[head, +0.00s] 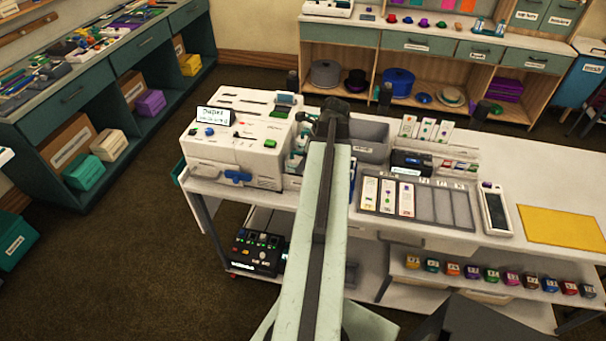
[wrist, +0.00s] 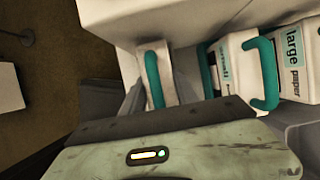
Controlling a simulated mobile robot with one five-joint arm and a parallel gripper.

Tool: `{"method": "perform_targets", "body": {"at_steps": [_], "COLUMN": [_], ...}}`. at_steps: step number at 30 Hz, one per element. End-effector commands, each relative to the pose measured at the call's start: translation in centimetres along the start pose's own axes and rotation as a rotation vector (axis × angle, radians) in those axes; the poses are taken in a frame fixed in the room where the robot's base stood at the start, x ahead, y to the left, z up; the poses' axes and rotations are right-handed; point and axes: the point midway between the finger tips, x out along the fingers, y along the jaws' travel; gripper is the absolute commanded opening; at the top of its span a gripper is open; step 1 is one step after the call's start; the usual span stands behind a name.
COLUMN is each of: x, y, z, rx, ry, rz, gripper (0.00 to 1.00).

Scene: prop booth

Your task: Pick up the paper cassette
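In the wrist view, white paper cassettes with teal loop handles stand in front of my gripper. The right one (wrist: 294,72) reads "large paper". The middle one (wrist: 228,72) has a label I can only partly read. At the left, a teal handle (wrist: 153,80) sits on a narrow white face. In the head view, my gripper (head: 334,118) is a dark shape at the arm's far end, just right of the white printer. Small teal parts (head: 297,146) show beside it.
A white printer (head: 240,135) stands on the counter left of my gripper. A grey bin (head: 370,142), a card tray (head: 438,206) and a yellow mat (head: 563,228) lie to the right. Open floor (head: 150,215) lies left of the counter.

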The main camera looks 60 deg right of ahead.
Motion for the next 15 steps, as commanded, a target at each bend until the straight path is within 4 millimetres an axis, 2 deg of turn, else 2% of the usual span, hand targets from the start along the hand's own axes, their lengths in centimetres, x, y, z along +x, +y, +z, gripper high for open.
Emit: {"method": "perform_targets", "body": {"at_steps": [1,2,3,15], "x": [-0.01,-0.01,-0.02,-0.35], "y": [0.01,0.01,0.01,-0.01], "z": [-0.01,-0.01,-0.01,0.08], "rx": [0.000,0.000,0.000,0.001], "ry": [0.000,0.000,0.000,-0.001], "rz": [0.000,0.000,0.000,0.000], "gripper": [0.12,0.03,0.00,0.00]}}
